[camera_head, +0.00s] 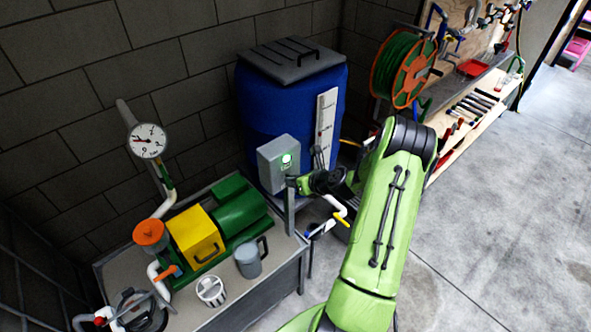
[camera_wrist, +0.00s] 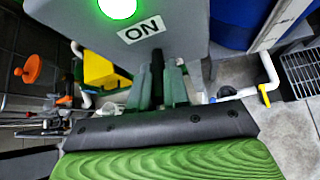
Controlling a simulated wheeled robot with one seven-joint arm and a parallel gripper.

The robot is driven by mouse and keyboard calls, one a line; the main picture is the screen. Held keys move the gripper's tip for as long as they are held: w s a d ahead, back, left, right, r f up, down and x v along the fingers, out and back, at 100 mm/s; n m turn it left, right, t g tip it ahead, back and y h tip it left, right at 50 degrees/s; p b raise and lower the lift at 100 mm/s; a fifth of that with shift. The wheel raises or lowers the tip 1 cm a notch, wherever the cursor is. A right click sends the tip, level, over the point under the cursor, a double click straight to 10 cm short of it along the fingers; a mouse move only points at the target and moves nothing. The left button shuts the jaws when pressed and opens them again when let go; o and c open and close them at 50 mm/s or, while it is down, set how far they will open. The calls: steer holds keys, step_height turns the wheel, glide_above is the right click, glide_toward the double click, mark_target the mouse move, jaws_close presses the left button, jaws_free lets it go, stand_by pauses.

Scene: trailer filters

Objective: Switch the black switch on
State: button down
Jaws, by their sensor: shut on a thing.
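The grey switch box (camera_head: 277,160) stands on a post at the corner of the bench, with a lit green lamp (camera_head: 286,159) on its face. In the wrist view the lamp (camera_wrist: 117,8) glows green above an ON label (camera_wrist: 141,27). The black switch (camera_wrist: 157,68) shows as a thin dark lever below the label, between my fingers. My gripper (camera_wrist: 160,85) is shut on it, just under the box. In the head view my gripper (camera_head: 304,186) is at the lower right of the box, and the switch is hidden there.
The bench (camera_head: 235,308) holds a green and yellow pump (camera_head: 195,236), a grey jug (camera_head: 249,260) and a white cup (camera_head: 211,290). A blue barrel (camera_head: 262,98) stands behind the box. A white pipe with a yellow handle (camera_head: 342,221) is close to my wrist. Open floor lies right.

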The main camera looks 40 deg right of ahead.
steer(key=shift+w+d+r+g+p, duration=0.1)
steer(key=shift+w+r+g+p, duration=0.4)
steer(key=shift+p, duration=0.5)
steer(key=shift+s+r, duration=0.1)
steer(key=shift+s, duration=0.1)
steer(key=c, duration=1.2)
jaws_free()
steer(key=shift+c, duration=0.2)
steer(key=shift+o, duration=0.7)
steer(key=shift+s+f, duration=0.1)
steer(key=shift+f, duration=0.15)
steer(key=shift+s, duration=0.1)
steer(key=v, duration=1.5)
steer(key=shift+s+r, duration=0.2)
steer(key=shift+r, duration=0.05)
